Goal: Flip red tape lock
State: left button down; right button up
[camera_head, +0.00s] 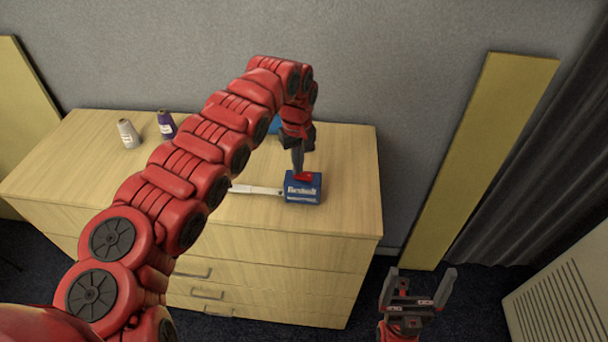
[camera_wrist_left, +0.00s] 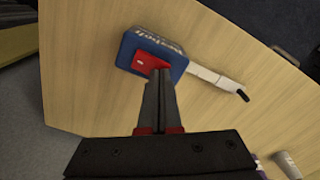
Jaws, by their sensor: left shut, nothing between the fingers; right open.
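A blue tape measure (camera_head: 303,193) with white lettering lies on the wooden cabinet top, near its right front part. It also shows in the left wrist view (camera_wrist_left: 165,47). Its white tape (camera_wrist_left: 212,77) sticks out to one side and ends in a dark tip. The red lock (camera_wrist_left: 145,62) sits on the case. My left gripper (camera_head: 299,173) is shut and empty, its fingertips (camera_wrist_left: 160,76) right at the red lock. Whether they touch it I cannot tell. My right gripper (camera_head: 418,287) is open and empty, low at the right, away from the cabinet.
A grey-white spool or bottle (camera_head: 128,134) and a purple one (camera_head: 166,125) stand at the back left of the cabinet top (camera_head: 80,180). A blue object (camera_head: 274,124) is partly hidden behind my left arm. The cabinet top right of the tape measure is clear.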

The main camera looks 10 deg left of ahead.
pick_arm(q)
jog(key=shift+f, duration=0.45)
jog(key=shift+r, duration=3.6)
jog(key=shift+f, duration=0.1)
